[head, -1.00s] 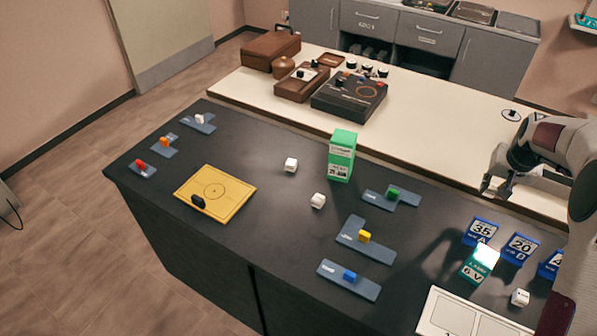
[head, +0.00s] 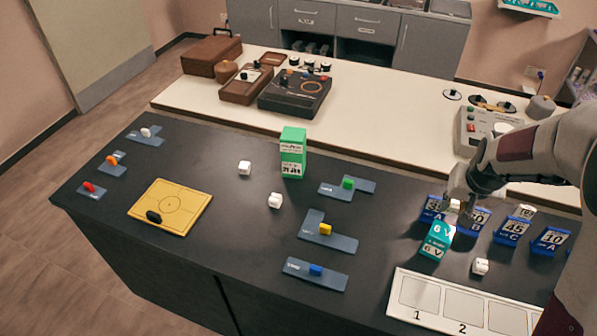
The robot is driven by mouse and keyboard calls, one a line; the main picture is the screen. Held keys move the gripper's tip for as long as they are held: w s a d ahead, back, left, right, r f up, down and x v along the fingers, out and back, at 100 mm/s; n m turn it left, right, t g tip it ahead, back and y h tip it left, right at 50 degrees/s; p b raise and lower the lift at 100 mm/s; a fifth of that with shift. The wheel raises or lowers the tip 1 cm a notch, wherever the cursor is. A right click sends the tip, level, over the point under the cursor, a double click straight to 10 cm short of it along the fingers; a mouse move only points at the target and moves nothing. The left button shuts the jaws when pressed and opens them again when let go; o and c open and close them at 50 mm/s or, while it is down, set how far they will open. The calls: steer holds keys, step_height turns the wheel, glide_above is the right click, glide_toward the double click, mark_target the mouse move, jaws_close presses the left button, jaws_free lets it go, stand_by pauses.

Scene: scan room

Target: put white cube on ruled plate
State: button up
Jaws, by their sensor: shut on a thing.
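My gripper (head: 457,194) is over the row of blue number blocks at the right of the dark bench. It is shut on a small white cube (head: 455,206), which shows just below the fingers, close to the blocks. The arm and blocks partly hide the grip. Other white cubes stand at the bench middle (head: 245,168) and (head: 275,200), in front of the blocks (head: 480,266), and behind them (head: 527,210). A yellow plate (head: 190,193) ruled with a circle and lines lies at the left with a black piece on it. A white numbered plate (head: 395,304) lies at the front right.
Blue number blocks (head: 513,230) and a teal block (head: 437,241) crowd the space by my gripper. A tall green box (head: 293,152) stands at the bench's back edge. Slate-blue shapes with coloured pieces (head: 325,230) lie mid-bench. Dark bench around the middle cubes is bare.

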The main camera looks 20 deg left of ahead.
steer(key=shift+s+a, duration=0.25)
steer(key=shift+s, duration=0.65)
steer(key=a, duration=0.1)
steer(key=s+a, duration=0.1)
steer(key=shift+s+a+n, duration=0.15)
steer(key=shift+a+n, duration=0.2)
steer(key=shift+n, duration=0.05)
steer(key=w+a+n+g+y, duration=0.2)
steer(key=a+n, duration=0.5)
steer(key=a, duration=2.8)
steer(key=s+a+n, duration=0.1)
steer(key=s+a, duration=0.4)
steer(key=a, duration=0.4)
steer(key=s+a+n+y, duration=0.1)
steer(key=s+a+n, duration=0.1)
steer(key=s+a, duration=0.4)
steer(key=s+a+n+g+y, duration=0.1)
steer(key=s+a, duration=0.5)
steer(key=a, duration=0.6)
steer(key=shift+s+a+n, duration=0.2)
steer(key=shift+s+n, duration=0.05)
steer(key=shift+n, duration=0.35)
steer(key=shift+f, duration=0.1)
steer(key=shift+f, duration=2.4)
steer(key=shift+f, duration=0.1)
